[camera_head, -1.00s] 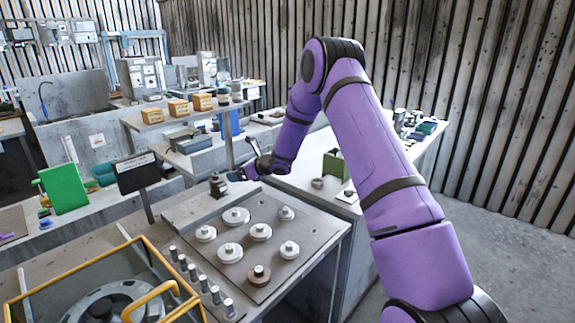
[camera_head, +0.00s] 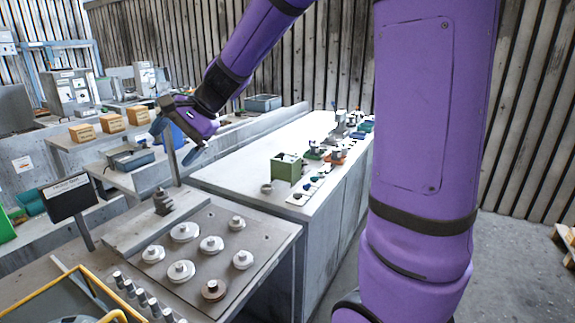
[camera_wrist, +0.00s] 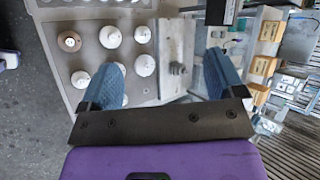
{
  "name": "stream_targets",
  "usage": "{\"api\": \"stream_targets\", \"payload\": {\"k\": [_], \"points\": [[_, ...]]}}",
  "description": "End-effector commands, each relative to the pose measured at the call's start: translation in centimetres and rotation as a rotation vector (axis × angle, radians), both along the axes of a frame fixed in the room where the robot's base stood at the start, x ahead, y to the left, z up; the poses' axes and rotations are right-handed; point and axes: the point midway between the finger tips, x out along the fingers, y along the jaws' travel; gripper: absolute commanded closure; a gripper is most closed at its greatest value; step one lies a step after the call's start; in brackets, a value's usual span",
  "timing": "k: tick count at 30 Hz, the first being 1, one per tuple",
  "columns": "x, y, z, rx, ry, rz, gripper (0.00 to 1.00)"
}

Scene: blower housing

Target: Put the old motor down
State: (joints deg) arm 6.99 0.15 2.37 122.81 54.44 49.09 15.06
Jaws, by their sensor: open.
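A small dark stubby part (camera_head: 163,201), which looks like the old motor, stands upright on a grey plate at the back left of the workbench panel. It also shows in the wrist view (camera_wrist: 177,68), on the pale plate (camera_wrist: 176,40), between and beyond my fingertips. My gripper (camera_head: 178,142) is open and empty, raised above and apart from this part. In the wrist view its two blue fingers (camera_wrist: 163,62) are spread wide with nothing between them. I cannot make out fine detail on the part.
Several pale round discs with central hubs (camera_head: 185,231) and one browner disc (camera_head: 214,290) sit on the panel. Metal pegs (camera_head: 140,297) line its front left. A dark sign (camera_head: 67,196) stands at left. A green box (camera_head: 287,168) stands on the bench behind.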

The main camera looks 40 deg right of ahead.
Motion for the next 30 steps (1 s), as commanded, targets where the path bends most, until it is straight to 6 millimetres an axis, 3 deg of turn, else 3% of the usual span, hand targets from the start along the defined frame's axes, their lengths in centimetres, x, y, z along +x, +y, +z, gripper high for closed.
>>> {"api": "stream_targets", "payload": {"k": [1,8,18,24,30], "points": [[-2.1,0.1,0.9,-0.053,-0.031,0.048,0.12],[-10.9,-0.8,2.6,-0.325,-0.149,0.271,0.12],[-22.4,-4.3,2.7,-0.736,-0.292,0.557,0.12],[-26.4,-6.2,2.1,-0.912,-0.336,0.662,0.12],[-27.6,-6.9,1.8,-0.974,-0.346,0.697,0.12]]}}
